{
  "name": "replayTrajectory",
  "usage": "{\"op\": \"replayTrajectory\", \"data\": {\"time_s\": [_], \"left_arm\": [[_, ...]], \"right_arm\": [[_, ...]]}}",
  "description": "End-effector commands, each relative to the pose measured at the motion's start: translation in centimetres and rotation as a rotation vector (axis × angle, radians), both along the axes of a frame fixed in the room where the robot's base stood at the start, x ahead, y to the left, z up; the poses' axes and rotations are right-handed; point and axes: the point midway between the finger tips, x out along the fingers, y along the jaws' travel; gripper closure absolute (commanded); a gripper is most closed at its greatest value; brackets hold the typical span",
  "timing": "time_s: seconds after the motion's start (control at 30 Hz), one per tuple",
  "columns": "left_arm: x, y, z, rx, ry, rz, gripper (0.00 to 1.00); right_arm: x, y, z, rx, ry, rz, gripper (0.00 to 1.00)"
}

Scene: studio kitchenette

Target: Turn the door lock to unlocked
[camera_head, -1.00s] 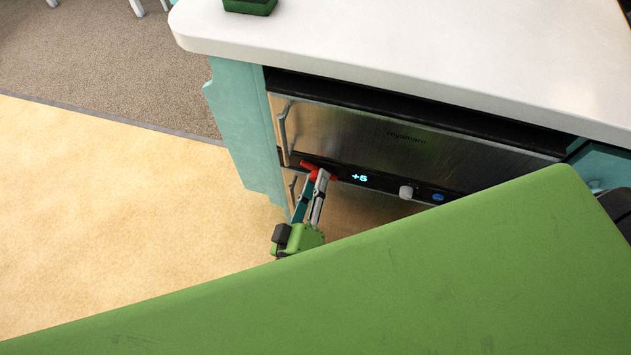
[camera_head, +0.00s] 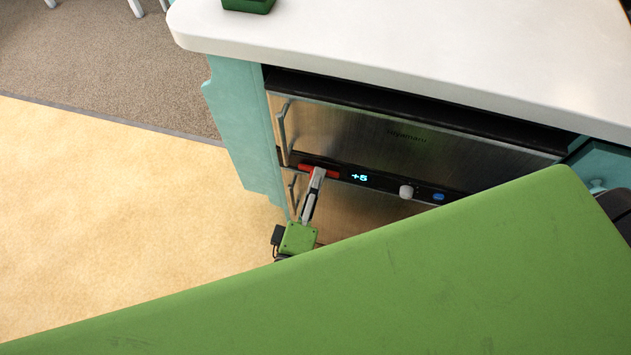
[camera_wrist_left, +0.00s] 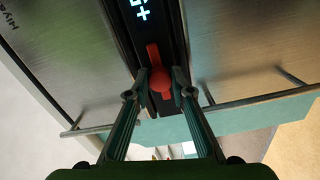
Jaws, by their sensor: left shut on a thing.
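The red door lock (camera_head: 306,168) is a bar-shaped handle on the dark control strip of the steel appliance. In the head view it lies along the strip, left of the lit display. My left gripper (camera_head: 318,173) reaches up to it from below and is shut on it. In the left wrist view the lock's round red hub and bar (camera_wrist_left: 160,80) sit between the two fingertips of my left gripper (camera_wrist_left: 160,88), with the bar running lengthwise along the strip. The fingers hide part of the lock. My right gripper is not in view.
The strip also carries a blue-lit display (camera_head: 359,177), a grey knob (camera_head: 406,192) and a blue button (camera_head: 438,197). Door handles (camera_head: 283,125) stick out at left. A white countertop (camera_head: 400,45) overhangs above. A green surface (camera_head: 400,270) fills the foreground.

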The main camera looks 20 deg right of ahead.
Motion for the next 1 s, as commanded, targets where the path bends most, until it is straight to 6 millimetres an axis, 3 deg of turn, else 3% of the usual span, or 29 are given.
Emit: {"op": "replayTrajectory", "data": {"time_s": [0.27, 0.3, 0.37, 0.77, 1.0], "left_arm": [[0.0, 0.0, 0.0, -0.003, 0.002, 0.001, 1.0], [0.0, 0.0, 0.0, -0.003, 0.002, 0.001, 0.73], [0.0, 0.0, 0.0, -0.002, 0.001, 0.001, 0.62], [-0.4, 0.3, -0.1, 0.001, 0.001, 0.0, 0.62], [-3.8, 2.5, -0.2, 0.003, 0.005, -0.002, 0.62]], "right_arm": [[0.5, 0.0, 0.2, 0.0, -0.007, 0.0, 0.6], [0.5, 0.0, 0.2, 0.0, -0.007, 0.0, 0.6], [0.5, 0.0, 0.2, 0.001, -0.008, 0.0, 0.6], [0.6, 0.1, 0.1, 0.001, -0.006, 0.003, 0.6], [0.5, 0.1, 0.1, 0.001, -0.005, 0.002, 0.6]]}}
